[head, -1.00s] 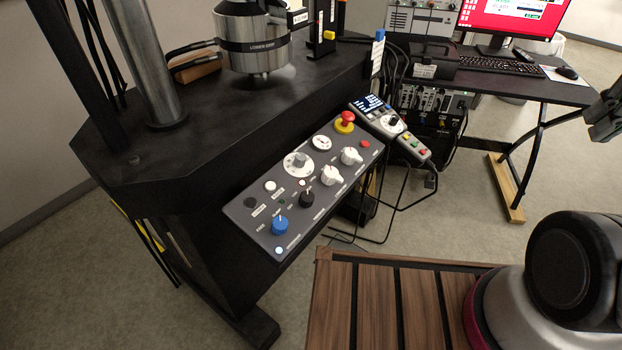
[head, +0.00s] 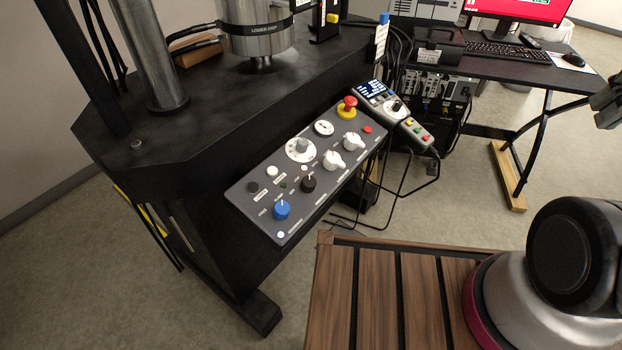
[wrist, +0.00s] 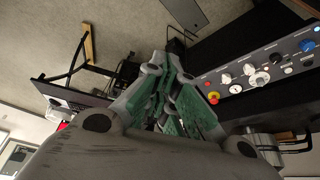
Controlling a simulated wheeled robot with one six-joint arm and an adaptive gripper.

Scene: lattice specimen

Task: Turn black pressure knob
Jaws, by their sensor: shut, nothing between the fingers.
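The black pressure knob (head: 308,183) is a small dark knob with a pointer. It sits on the sloping grey control panel (head: 262,222), between the blue knob (head: 282,210) and a white knob (head: 333,160). In the wrist view the black knob (wrist: 276,58) is on the panel at the right. My gripper (wrist: 165,68) shows in the middle of the wrist view, its green-padded fingers together and empty. It is apart from the panel, to the left of it in that view. The head view does not clearly show the fingers.
A red emergency button (head: 348,104) on a yellow base stands at the panel's far end. A handheld controller (head: 398,112) is beside it, with cables hanging below. The black machine frame (head: 150,150) is behind the panel. A wooden slatted top (head: 375,300) lies in front, with floor between.

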